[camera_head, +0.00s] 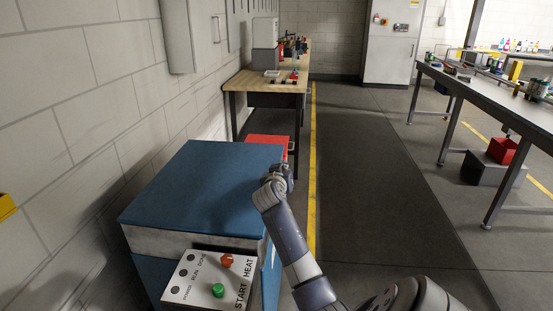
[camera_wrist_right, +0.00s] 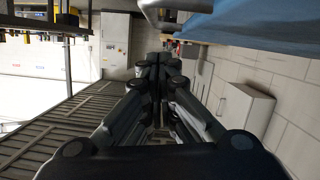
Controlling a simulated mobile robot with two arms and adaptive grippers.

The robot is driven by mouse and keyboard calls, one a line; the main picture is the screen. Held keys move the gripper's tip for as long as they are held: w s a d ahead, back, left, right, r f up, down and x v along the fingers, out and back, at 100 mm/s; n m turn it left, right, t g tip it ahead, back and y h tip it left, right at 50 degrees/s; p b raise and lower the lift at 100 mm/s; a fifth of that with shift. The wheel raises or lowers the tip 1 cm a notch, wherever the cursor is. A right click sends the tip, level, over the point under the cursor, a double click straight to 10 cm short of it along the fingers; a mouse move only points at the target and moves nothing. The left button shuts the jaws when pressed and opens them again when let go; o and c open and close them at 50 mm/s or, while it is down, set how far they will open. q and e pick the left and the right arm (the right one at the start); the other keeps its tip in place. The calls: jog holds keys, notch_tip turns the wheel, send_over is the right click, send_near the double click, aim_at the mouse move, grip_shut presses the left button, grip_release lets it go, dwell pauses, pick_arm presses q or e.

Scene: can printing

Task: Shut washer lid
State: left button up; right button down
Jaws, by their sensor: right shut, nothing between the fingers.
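The washer (camera_head: 205,190) is a blue box against the left wall. Its blue lid lies flat or nearly flat across the top, with a pale grey band below its front edge; I cannot tell if it is fully seated. A tilted control panel (camera_head: 212,280) with a red knob and a green button is on its front. My right gripper (camera_head: 278,172) is at the right edge of the lid; contact is unclear. In the right wrist view my right gripper (camera_wrist_right: 158,62) is shut and empty, and the blue washer (camera_wrist_right: 265,25) shows at the upper right. My left gripper is out of view.
A red object (camera_head: 266,141) is just behind the washer. A wooden workbench (camera_head: 262,83) stands beyond along the left wall. A dark floor mat (camera_head: 375,180) to the right is clear. A long table (camera_head: 480,90) with several items is at the far right.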

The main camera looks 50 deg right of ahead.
jog(key=v, duration=0.1)
jog(key=b+v, duration=0.1)
jog(key=v, duration=0.2)
jog(key=shift+w+a+r, duration=0.1)
jog(key=shift+w+r, duration=0.15)
jog(key=shift+r, duration=0.05)
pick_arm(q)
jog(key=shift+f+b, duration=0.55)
pick_arm(e)
jog(key=v, duration=0.6)
jog(key=shift+s, duration=0.25)
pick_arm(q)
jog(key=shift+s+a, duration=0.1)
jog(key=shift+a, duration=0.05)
pick_arm(e)
jog(key=shift+r, duration=0.1)
